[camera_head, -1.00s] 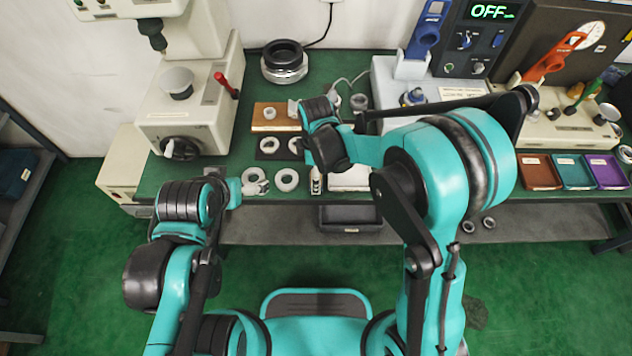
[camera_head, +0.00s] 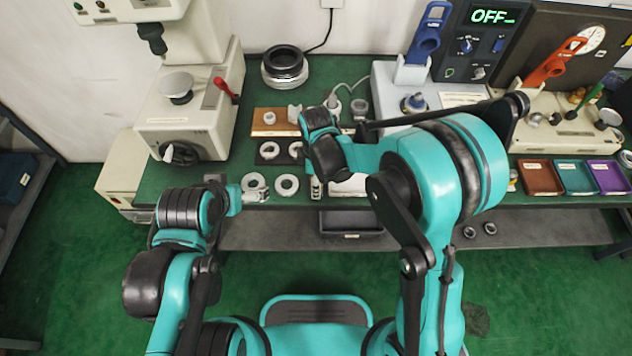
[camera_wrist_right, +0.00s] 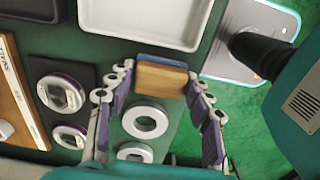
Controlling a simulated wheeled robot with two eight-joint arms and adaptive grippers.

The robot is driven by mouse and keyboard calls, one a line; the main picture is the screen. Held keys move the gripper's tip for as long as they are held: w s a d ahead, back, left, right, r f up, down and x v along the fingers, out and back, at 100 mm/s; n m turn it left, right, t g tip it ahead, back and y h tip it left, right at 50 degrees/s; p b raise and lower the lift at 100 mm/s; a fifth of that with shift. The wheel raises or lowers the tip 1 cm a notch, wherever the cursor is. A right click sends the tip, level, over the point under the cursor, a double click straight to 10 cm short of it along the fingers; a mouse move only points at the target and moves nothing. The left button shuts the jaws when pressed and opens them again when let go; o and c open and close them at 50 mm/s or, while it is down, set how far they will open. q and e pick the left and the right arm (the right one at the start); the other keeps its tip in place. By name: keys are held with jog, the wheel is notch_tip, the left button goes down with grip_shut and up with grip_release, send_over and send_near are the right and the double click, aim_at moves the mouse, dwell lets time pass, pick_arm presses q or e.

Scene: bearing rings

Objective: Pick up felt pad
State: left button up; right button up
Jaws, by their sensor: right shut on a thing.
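In the right wrist view, a small tan pad-like block (camera_wrist_right: 160,80) with a blue edge sits between the fingers of my right gripper (camera_wrist_right: 159,70). It looks like the felt pad. The fingers are shut on it at its two sides. Two pale rings, a larger one (camera_wrist_right: 145,121) and one partly cut off by my gripper body (camera_wrist_right: 135,152), lie on the green bench below it. In the head view my right wrist hides the pad and fingertips. My left gripper (camera_head: 255,197) is low at the bench's front edge, near the left ring (camera_head: 255,181); its fingers are too small to judge.
A dark mat (camera_wrist_right: 84,78) with metal rings and a wooden board (camera_wrist_right: 20,100) lie to the left. A white tray (camera_wrist_right: 140,38) is above the pad in the right wrist view. Coloured bins (camera_head: 540,178) stand at the right. A press machine (camera_head: 185,115) stands at the left.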

notch_tip(320, 180, up, 4)
jog(key=shift+r+p, duration=0.15)
jog(key=shift+p, duration=0.85)
jog(key=s+d+r+p, duration=0.3)
jog(key=s+d+r, duration=0.3)
jog(key=s+d, duration=0.1)
jog(key=shift+s+d+r, duration=0.15)
jog(key=shift+s+d, duration=0.25)
jog(key=shift+d, duration=0.5)
